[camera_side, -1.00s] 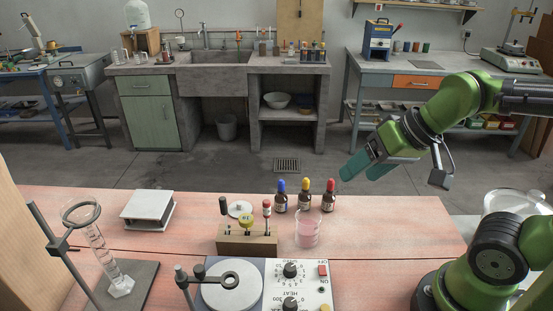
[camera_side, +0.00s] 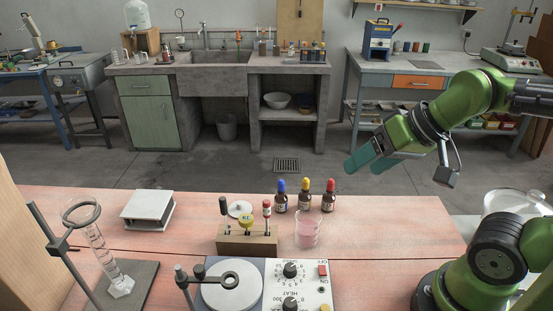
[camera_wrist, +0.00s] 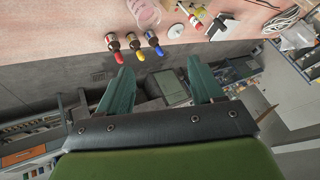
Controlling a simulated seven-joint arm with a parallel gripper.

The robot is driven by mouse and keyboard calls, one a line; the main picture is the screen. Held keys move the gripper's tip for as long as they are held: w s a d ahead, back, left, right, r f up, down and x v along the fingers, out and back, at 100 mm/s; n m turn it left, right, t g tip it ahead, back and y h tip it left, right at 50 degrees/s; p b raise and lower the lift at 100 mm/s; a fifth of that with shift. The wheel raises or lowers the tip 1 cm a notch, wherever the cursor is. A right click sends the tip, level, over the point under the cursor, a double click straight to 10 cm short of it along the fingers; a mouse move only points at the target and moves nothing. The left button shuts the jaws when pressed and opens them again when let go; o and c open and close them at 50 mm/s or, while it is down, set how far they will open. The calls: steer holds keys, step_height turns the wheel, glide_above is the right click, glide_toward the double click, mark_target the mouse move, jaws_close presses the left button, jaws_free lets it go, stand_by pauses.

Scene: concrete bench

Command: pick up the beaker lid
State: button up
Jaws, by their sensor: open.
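The beaker lid, a pale disc with a small dark knob (camera_side: 240,208), lies on the pink bench behind a small wooden rack. It also shows near the top of the wrist view (camera_wrist: 176,31).
Three dropper bottles with blue, yellow and red tops (camera_side: 304,196) stand between lid and gripper. The wooden rack (camera_side: 247,240) and a hotplate (camera_side: 290,285) are in front. A stand with a glass cylinder (camera_side: 98,250) and a white box (camera_side: 149,210) are left.

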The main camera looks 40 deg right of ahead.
steer(key=shift+c, duration=0.3)
steer(key=c, duration=0.3)
steer(key=n+g+h, duration=0.2)
steer(key=n+g, duration=0.2)
steer(key=g, duration=0.2)
glide_above(239, 203)
steer(key=s, duration=0.2)
steer(key=f, duration=1.8)
steer(key=shift+w+d+f, duration=0.1)
steer(key=shift+w+f, duration=0.1)
steer(key=shift+t, duration=0.3)
steer(key=shift+w+f, duration=0.25)
steer(key=shift+f, duration=0.6)
steer(key=shift+w+f, duration=0.2)
steer(key=shift+f, duration=0.65)
steer(key=shift+w+f, duration=0.25)
steer(key=shift+f, duration=0.6)
